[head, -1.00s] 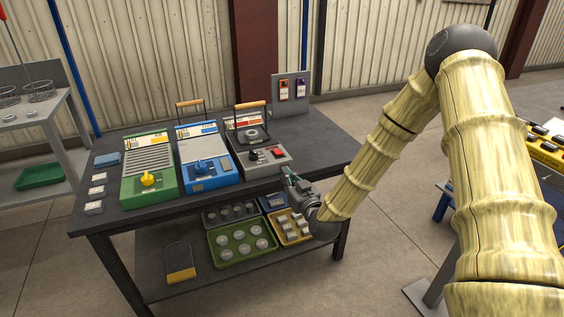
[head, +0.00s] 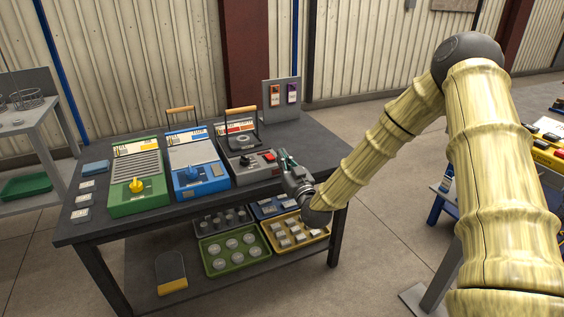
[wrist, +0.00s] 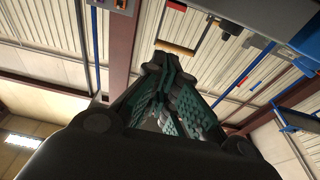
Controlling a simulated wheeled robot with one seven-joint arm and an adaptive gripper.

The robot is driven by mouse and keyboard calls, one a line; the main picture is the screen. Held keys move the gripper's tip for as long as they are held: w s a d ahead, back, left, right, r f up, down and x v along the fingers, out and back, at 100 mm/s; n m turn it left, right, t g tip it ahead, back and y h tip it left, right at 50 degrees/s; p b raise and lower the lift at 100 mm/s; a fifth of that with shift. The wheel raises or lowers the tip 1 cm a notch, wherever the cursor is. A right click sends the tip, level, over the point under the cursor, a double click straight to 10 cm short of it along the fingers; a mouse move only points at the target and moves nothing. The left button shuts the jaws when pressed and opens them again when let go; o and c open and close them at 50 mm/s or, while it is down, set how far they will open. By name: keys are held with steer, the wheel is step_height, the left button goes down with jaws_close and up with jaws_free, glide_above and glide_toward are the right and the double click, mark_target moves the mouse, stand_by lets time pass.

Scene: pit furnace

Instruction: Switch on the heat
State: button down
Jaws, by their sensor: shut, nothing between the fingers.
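Three units stand side by side on the dark table: a green one (head: 137,195) with a yellow knob (head: 136,185), a blue one (head: 189,178) with a blue knob (head: 192,172), and a grey one (head: 254,169) with a red button (head: 269,157) and a dark knob (head: 245,161). The labels are too small to read. My gripper (head: 286,160) is shut and empty, just right of the grey unit near the table's front edge. In the wrist view, my gripper's fingers (wrist: 160,70) are together, with a wooden handle (wrist: 175,49) beyond them.
A grey panel with orange and purple tags (head: 283,94) stands at the table's back right. The tabletop right of the grey unit is clear.

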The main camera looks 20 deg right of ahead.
steer(key=r, duration=0.2)
glide_above(274, 164)
steer(key=shift+s+f, duration=0.25)
steer(key=shift+w+f+b, duration=0.2)
steer(key=shift+f+b, duration=0.1)
steer(key=shift+f, duration=0.95)
steer(key=shift+s+f, duration=0.1)
steer(key=shift+f, duration=0.55)
